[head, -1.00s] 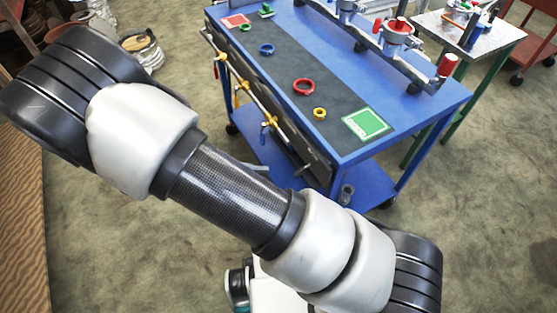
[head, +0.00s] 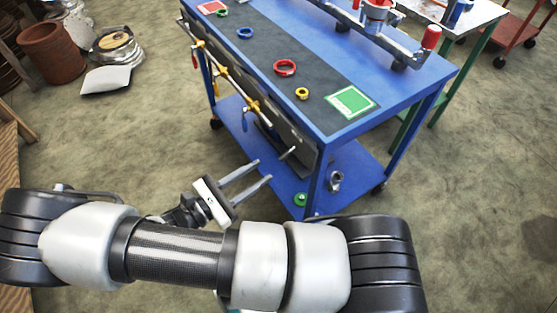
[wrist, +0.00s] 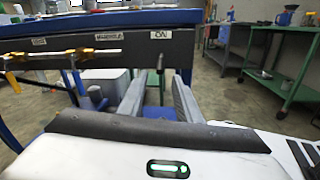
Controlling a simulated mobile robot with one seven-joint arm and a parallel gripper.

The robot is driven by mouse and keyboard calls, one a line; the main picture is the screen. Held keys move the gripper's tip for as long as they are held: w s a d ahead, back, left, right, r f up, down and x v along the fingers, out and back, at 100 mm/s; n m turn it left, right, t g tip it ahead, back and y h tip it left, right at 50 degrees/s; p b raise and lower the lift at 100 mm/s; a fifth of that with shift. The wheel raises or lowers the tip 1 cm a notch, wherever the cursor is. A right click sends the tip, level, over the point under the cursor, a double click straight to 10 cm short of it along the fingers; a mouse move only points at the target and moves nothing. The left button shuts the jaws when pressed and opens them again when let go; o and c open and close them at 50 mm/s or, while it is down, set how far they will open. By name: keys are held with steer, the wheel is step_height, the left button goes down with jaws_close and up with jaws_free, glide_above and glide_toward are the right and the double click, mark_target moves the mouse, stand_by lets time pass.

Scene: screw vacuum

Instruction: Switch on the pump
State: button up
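The blue workbench (head: 402,90) carries a dark side panel (head: 290,135). Which part is the pump I cannot tell. My gripper (head: 265,170) is open and empty, low in front of the panel, its fingers pointing at the bench. In the wrist view the open fingers (wrist: 160,85) straddle the line to the lever, which is apart from them.
Brass valves (wrist: 78,55) on a pipe run along the panel to the left of the lever. On the bench top lie a red ring (head: 285,67), a yellow ring (head: 302,93) and a green square (head: 350,102).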

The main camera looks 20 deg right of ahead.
mark_target(279, 160)
steer(key=x, duration=0.7)
steer(key=shift+w+d+b, duration=0.2)
steer(key=shift+d+b, duration=0.15)
steer(key=shift+b, duration=0.05)
jaws_close()
